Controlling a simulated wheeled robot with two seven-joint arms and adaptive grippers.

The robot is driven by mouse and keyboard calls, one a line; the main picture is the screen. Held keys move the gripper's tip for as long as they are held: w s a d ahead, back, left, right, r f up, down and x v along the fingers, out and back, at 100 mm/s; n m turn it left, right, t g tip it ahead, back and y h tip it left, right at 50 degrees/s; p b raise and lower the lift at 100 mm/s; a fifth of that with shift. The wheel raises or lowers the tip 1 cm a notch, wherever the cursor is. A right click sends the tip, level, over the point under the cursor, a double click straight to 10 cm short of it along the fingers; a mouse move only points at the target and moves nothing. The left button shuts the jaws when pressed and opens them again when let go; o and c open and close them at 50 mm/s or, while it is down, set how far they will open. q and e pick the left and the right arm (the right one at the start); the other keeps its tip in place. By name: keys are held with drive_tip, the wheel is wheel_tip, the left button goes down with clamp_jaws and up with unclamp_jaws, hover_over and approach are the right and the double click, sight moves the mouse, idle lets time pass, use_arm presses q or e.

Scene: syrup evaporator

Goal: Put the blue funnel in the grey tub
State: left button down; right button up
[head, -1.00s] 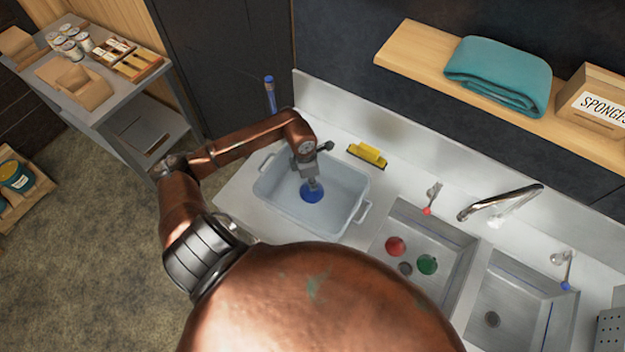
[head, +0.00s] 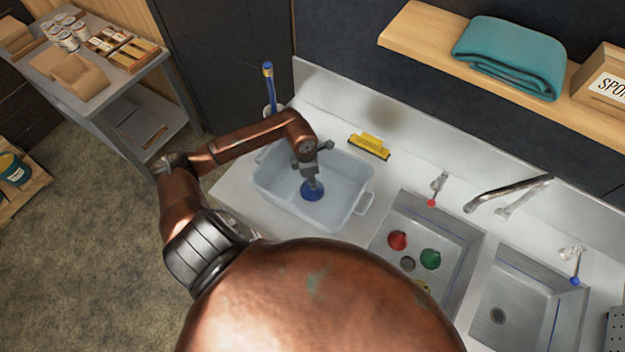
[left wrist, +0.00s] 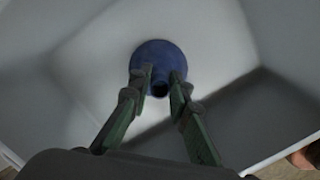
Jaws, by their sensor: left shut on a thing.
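The blue funnel (head: 312,190) is inside the grey tub (head: 355,190), near the middle of its floor area. It also shows in the left wrist view (left wrist: 158,58), with its spout pointing toward the camera. My left gripper (head: 314,180) reaches down into the tub and is shut on the funnel's spout, one finger on each side (left wrist: 157,88). I cannot tell whether the funnel touches the tub floor. The tub (left wrist: 225,45) surrounds the funnel in the left wrist view. My right gripper is not in view.
A yellow brush (head: 370,146) lies behind the tub. The left sink basin (head: 440,235) holds a red thing (head: 397,240), a green thing (head: 430,259) and a partly hidden yellow one. A blue-topped handle (head: 268,80) stands behind the tub's left end. A faucet (head: 505,192) is at right.

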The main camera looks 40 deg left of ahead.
use_arm(q)
drive_tip(key=shift+f+b, duration=0.3)
drive_tip(key=shift+b, duration=0.1)
idle(0.3)
drive_tip(key=c, duration=1.7)
unclamp_jaws()
drive_tip(key=shift+c, duration=0.2)
drive_tip(key=o, duration=0.5)
